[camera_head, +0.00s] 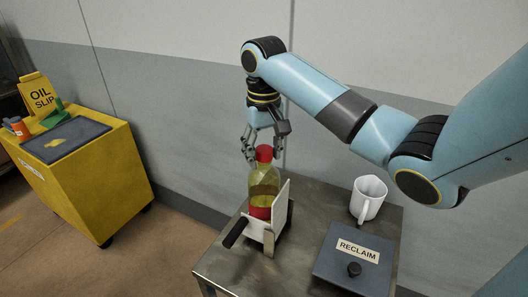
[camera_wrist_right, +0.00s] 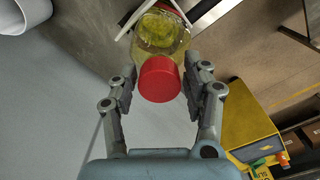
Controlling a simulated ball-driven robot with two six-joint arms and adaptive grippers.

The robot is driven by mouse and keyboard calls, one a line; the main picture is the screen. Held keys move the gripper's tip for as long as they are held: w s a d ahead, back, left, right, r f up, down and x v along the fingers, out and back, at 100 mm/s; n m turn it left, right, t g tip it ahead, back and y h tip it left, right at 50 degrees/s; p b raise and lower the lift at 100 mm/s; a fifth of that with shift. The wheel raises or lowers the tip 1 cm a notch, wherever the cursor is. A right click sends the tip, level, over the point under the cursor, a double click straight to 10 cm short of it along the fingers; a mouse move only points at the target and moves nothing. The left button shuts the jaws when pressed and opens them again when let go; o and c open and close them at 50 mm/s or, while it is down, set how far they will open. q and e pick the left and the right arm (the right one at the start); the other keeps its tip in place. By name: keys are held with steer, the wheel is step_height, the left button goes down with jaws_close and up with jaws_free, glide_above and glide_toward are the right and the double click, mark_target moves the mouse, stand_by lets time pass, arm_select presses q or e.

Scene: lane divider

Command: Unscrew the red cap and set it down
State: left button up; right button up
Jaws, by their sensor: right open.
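The red cap (camera_head: 264,153) sits on top of a clear bottle (camera_head: 263,182) of yellowish liquid with a red band low on it. The bottle stands upright in a white holder (camera_head: 281,205) with a dark handle on the metal table. My right gripper (camera_head: 250,155) is open at the height of the cap, close to it. In the right wrist view the red cap (camera_wrist_right: 160,79) lies between the two spread fingers (camera_wrist_right: 162,92), with a gap on each side. The bottle (camera_wrist_right: 158,35) extends beyond it. My left gripper is not in view.
The metal table (camera_head: 222,264) also carries a white mug (camera_head: 368,198) and a dark box labelled RECLAIM (camera_head: 345,269) with a black knob. A yellow cart (camera_head: 95,180) with an OIL SLIP sign (camera_head: 38,94) stands at the left. A grey wall is behind.

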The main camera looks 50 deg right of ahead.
steer(key=m, duration=1)
steer(key=shift+m, duration=0.3)
steer(key=c, duration=0.9)
steer(key=n, duration=0.6)
steer(key=shift+c, duration=0.2)
steer(key=n, duration=0.6)
steer(key=o, duration=0.9)
steer(key=shift+o, duration=0.2)
